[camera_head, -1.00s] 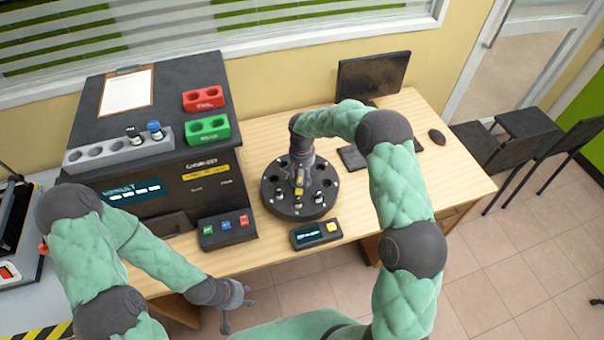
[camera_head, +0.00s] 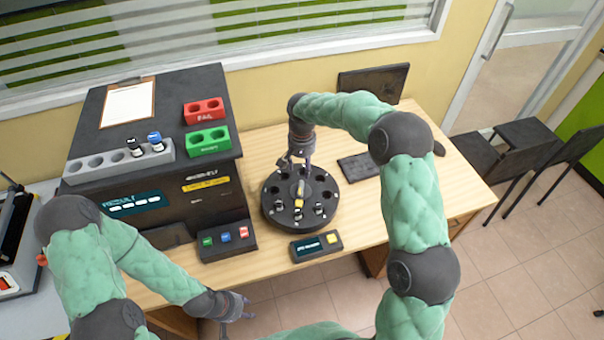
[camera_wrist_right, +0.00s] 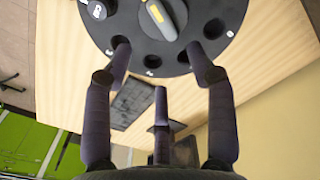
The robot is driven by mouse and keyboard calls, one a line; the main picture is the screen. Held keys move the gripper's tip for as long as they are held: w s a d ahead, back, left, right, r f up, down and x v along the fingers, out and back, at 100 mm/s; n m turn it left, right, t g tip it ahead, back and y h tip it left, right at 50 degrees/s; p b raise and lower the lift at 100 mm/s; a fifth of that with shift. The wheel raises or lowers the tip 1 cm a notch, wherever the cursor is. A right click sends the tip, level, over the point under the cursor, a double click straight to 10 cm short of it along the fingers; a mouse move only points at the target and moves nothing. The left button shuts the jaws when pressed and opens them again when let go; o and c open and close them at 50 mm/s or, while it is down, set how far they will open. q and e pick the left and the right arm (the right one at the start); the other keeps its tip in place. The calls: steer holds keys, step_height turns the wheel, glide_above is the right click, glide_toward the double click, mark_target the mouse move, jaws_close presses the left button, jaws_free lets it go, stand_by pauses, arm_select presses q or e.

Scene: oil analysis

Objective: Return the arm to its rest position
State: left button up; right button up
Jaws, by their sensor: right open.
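My right gripper (camera_head: 298,163) is above the back part of the round black carousel (camera_head: 269,213) in the head view. In the right wrist view its fingers (camera_wrist_right: 163,62) are spread with nothing between them, and the carousel's rim (camera_wrist_right: 150,66) lies beyond the fingertips. Capped vials (camera_head: 319,209) stand in the front of the carousel. A yellow-marked part (camera_head: 299,195) is at its middle. My left gripper (camera_head: 240,309) hangs at the table's front edge, low in the view; its fingers look apart and empty.
A black analyser (camera_head: 150,205) stands at left, with a grey rack (camera_head: 85,167), red block (camera_head: 205,111) and green block (camera_head: 208,139) on top. A button box (camera_head: 228,241) and small display box (camera_head: 315,245) sit in front. A monitor (camera_head: 372,82) and keyboard (camera_head: 358,166) are behind my right arm.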

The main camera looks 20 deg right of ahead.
steer(key=shift+r, duration=0.65)
